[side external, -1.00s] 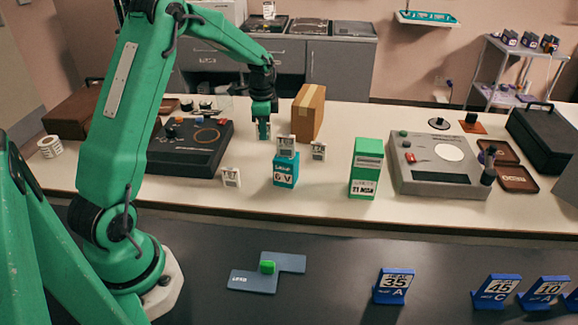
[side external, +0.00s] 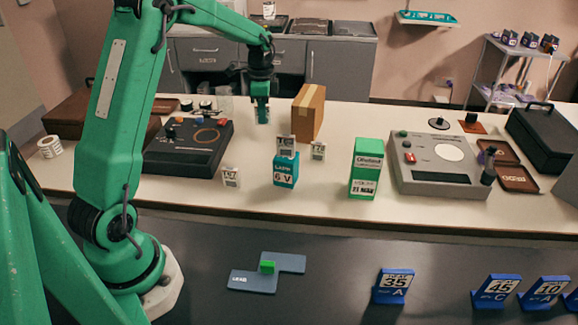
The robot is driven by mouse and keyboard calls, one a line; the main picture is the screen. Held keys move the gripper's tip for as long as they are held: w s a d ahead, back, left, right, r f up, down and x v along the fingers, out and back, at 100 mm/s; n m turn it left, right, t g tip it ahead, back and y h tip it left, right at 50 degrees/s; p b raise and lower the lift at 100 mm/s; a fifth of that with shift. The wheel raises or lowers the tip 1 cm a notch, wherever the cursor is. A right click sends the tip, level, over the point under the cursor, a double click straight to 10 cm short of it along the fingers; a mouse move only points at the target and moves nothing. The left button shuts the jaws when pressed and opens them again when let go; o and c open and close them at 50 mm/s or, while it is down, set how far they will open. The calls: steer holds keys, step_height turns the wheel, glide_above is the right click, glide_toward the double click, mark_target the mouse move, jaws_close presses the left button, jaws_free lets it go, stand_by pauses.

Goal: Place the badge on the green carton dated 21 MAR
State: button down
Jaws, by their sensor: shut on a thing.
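My gripper (side external: 262,117) is above the far part of the white table, left of the cardboard box. It is shut on a small pale thing, probably the badge (side external: 263,115), mostly hidden by the fingers. A green carton (side external: 366,152) stands upright on the table, right of centre, well to the right of my gripper and nearer the camera.
Other card stands (side external: 231,177) (side external: 318,150) are nearby. A cardboard box (side external: 308,115) and grey device (side external: 437,165) flank the area.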

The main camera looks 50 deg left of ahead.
steer(key=w+d+r, duration=0.3)
steer(key=d+r, duration=0.1)
steer(key=d, duration=0.6)
steer(key=w+d+r, duration=0.3)
steer(key=d+r, duration=0.1)
steer(key=d, duration=0.5)
steer(key=s+d+r+m, duration=0.15)
steer(key=d+r, duration=0.25)
steer(key=d, duration=0.6)
steer(key=s+d+r+n, duration=0.15)
steer(key=d+r, duration=0.25)
steer(key=d, duration=0.6)
steer(key=m, duration=0.1)
glide_above(370, 145)
step_height(370, 145, down, 7)
steer(key=shift+r, duration=0.15)
steer(key=shift+f, duration=2)
steer(key=shift+f, duration=0.15)
steer(key=c, duration=1.5)
jaws_free()
steer(key=shift+o, duration=0.2)
